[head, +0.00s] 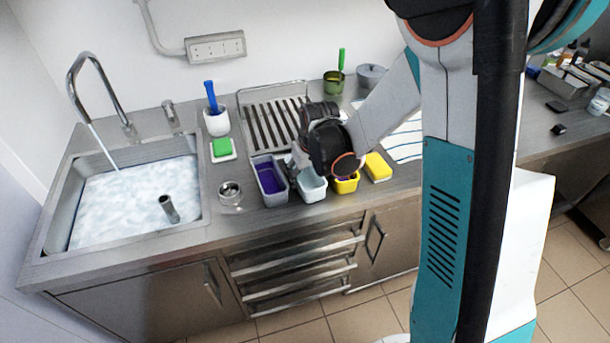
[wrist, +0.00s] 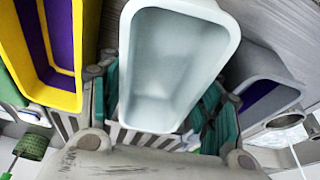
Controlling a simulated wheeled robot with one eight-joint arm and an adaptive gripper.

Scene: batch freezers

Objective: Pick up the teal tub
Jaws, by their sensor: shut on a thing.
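The teal tub (head: 312,187) is a pale blue-green, open rectangular container near the counter's front edge in the head view. It stands between a grey tub and a yellow tub. In the wrist view the teal tub (wrist: 175,62) fills the middle and looks empty inside. My gripper (head: 300,160) is at the tub's back end in the head view, partly hidden by my wrist. In the wrist view its teal-padded fingers lie on either side of the tub, shut on it. I cannot tell whether the tub's base is clear of the counter.
The grey tub (head: 270,183) with purple inside is close on the left, and the yellow tub (head: 346,185) close on the right. A drying rack (head: 272,125) is behind. A water-filled sink (head: 130,200) is at left.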

